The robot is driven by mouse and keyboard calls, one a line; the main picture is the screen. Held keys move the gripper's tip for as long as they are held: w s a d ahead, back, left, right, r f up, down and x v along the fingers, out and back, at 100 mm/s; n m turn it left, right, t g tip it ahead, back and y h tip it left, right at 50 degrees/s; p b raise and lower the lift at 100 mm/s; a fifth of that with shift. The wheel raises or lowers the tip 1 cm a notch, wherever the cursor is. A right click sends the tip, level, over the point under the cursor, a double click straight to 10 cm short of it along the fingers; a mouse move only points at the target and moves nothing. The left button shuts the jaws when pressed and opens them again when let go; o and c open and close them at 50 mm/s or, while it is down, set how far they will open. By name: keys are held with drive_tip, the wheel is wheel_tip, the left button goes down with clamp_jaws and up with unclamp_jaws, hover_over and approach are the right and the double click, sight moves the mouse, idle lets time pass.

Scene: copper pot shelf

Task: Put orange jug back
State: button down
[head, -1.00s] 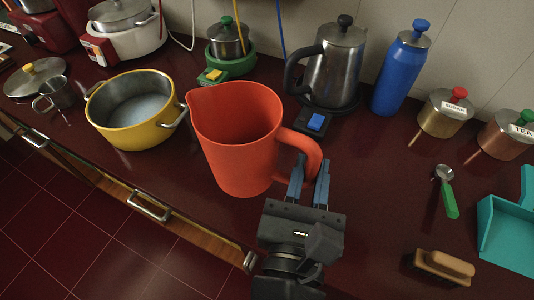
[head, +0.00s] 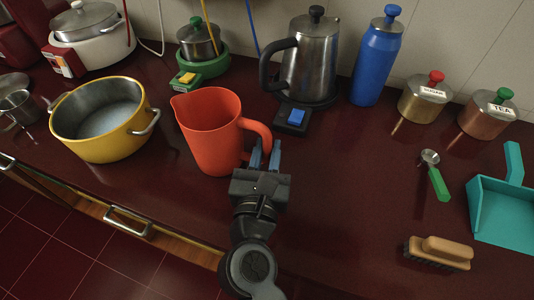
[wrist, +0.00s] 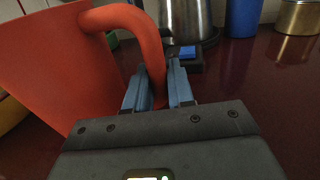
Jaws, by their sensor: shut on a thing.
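The orange jug (head: 208,135) is upright near the counter's front edge, between the yellow pot and the kettle. Its base looks to be on or very close to the dark red counter; I cannot tell which. My gripper (head: 265,153) is shut on the jug's handle, at the right side of the jug. In the wrist view, both blue fingers of my gripper (wrist: 158,72) flank the lower handle, and the jug's body (wrist: 45,75) fills the left side. The jug's inside bottom is hidden.
A yellow pot (head: 100,135) stands close to the jug's left. A steel kettle (head: 308,65) and a blue bottle (head: 376,62) stand behind. A brush (head: 440,250) and teal dustpan (head: 505,210) lie at right. The counter between my gripper and the brush is clear.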

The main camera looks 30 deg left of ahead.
drive_tip(key=shift+f, duration=0.15)
drive_tip(key=shift+f, duration=0.1)
drive_tip(key=c, duration=1)
unclamp_jaws()
drive_tip(key=shift+r, duration=0.25)
drive_tip(key=b+v, duration=0.1)
drive_tip(key=v, duration=1.1)
drive_tip(key=shift+d, duration=0.15)
